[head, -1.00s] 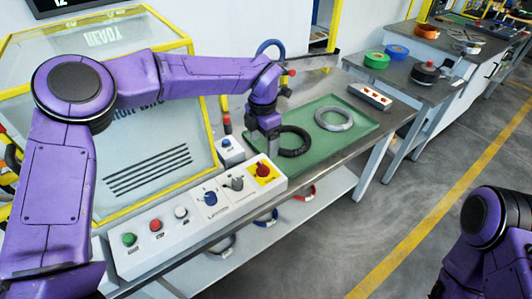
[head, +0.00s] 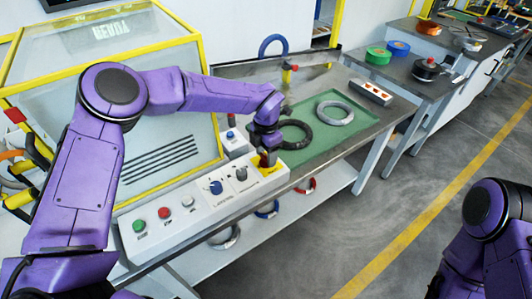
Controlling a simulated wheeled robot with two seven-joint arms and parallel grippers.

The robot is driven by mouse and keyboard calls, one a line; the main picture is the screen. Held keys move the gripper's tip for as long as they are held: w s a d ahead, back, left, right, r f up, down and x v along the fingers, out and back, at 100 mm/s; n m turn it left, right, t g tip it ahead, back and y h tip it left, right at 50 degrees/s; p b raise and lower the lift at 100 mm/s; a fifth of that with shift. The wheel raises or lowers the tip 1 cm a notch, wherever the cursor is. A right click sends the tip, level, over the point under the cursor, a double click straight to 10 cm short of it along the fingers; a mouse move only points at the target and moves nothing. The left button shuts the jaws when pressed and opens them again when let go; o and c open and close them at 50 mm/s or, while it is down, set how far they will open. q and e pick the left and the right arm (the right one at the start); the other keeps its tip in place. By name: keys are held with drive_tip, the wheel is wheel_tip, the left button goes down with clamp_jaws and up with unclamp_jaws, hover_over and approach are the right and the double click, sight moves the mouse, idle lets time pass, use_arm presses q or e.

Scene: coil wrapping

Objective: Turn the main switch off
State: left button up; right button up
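The control panel (head: 200,212) is a long white box at the front of the bench. At its right end is a yellow plate (head: 280,169) that carries the red main switch, which is mostly hidden by my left gripper. My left gripper (head: 266,160) points down at this switch, with its fingers at or just over the red knob. I cannot tell whether they touch it or are closed around it. My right arm shows at the lower right, but its gripper is out of view.
The panel also has a green button (head: 139,226), a red button (head: 164,213), a blue knob (head: 215,187) and a grey knob (head: 241,174). A black coil (head: 296,134) and a grey coil (head: 335,113) lie on the green mat (head: 368,128) behind. A yellow-framed guard stands left.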

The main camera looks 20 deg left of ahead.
use_arm(q)
drive_tip(key=n+b, duration=0.2)
drive_tip(key=n, duration=0.1)
drive_tip(key=shift+f+n, duration=0.2)
drive_tip(key=shift+n, duration=0.1)
drive_tip(key=n+b, duration=0.3)
drive_tip(key=n, duration=0.2)
drive_tip(key=n+b, duration=0.3)
drive_tip(key=n, duration=0.2)
drive_tip(key=shift+b, duration=0.3)
drive_tip(key=shift+r+n+b, duration=0.15)
drive_tip(key=shift+n+b, duration=1.4)
drive_tip(key=shift+n, duration=0.65)
drive_tip(key=o, duration=1)
drive_tip(key=shift+w, duration=0.1)
drive_tip(key=shift+o, duration=0.2)
